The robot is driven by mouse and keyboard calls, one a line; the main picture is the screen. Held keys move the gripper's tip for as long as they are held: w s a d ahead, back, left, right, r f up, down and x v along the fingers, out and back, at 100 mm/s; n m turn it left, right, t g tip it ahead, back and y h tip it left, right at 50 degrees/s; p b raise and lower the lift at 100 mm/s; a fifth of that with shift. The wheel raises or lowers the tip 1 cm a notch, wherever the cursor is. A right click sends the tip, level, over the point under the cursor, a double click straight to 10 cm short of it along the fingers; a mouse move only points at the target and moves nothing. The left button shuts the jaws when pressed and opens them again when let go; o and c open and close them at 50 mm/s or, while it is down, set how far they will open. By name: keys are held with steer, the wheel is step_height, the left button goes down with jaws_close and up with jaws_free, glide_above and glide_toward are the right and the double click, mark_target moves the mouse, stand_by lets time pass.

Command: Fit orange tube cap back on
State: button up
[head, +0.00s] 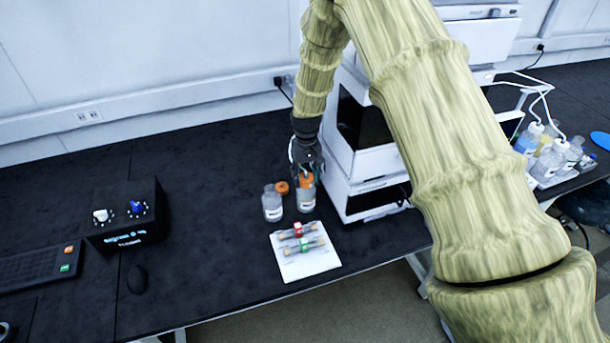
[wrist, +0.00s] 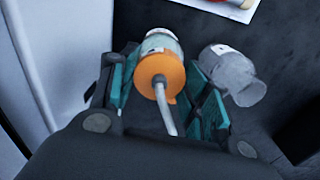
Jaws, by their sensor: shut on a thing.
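My gripper (head: 305,170) points down and is shut on an orange tube cap (head: 306,181). The cap is at the mouth of a clear bottle (head: 306,201) standing on the black bench. In the wrist view the cap (wrist: 158,76) sits between the teal fingers, with a pale tube rising from its middle. The bottle (wrist: 160,42) shows just beyond the cap, in line with it. I cannot tell whether the cap is fully seated. A second clear bottle (head: 272,206) without a cap stands to the left. A small orange piece (head: 282,187) lies beside it.
A white sheet (head: 305,264) with red- and green-marked tubes lies in front of the bottles. A white instrument stack (head: 365,160) stands close on the right. A black control box (head: 128,222), a mouse (head: 137,280) and a keypad (head: 40,268) are at left. The bench between is clear.

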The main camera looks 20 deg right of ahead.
mark_target(306, 172)
steer(key=shift+f, duration=0.2)
steer(key=o, duration=1.1)
steer(key=o, duration=0.4)
steer(key=shift+r, duration=0.15)
steer(key=shift+r+p, duration=1.95)
steer(key=shift+r, duration=1.45)
